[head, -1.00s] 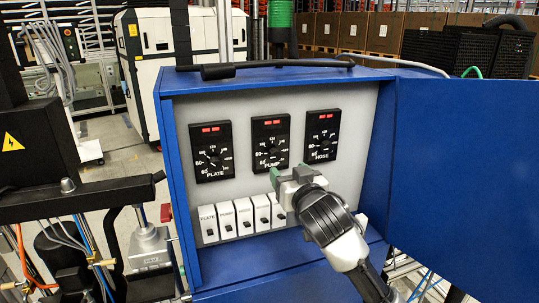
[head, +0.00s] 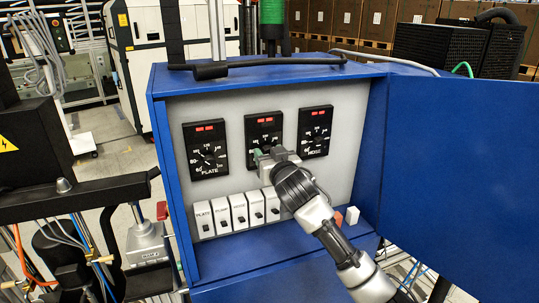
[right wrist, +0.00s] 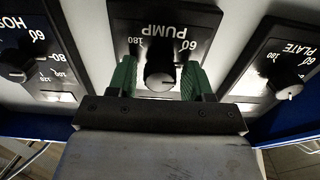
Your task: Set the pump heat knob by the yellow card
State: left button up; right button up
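The PUMP dial plate (head: 264,128) is the middle of three black plates on the panel of the open blue cabinet. Its lower part and knob are hidden behind my right gripper in the head view. In the right wrist view the pump knob (right wrist: 160,75) shows upside down, between the two green fingers. My right gripper (head: 262,154) is open; in the wrist view its fingers (right wrist: 159,77) stand either side of the knob, with gaps. Its depth relative to the knob is hard to tell. I can make out no yellow card. My left gripper is out of view.
The PLATE dial (head: 206,150) and HOSE dial (head: 315,131) flank the pump dial. Several white labelled switches (head: 221,217) line up below. The blue door (head: 455,150) stands open to the right.

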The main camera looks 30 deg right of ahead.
jog(key=c, duration=0.7)
jog(key=shift+o, duration=0.2)
jog(key=shift+m, duration=0.3)
jog(key=shift+a+r+m+p, duration=0.1)
jog(key=shift+m+p, duration=0.9)
jog(key=shift+m, duration=3)
jog(key=o, duration=0.9)
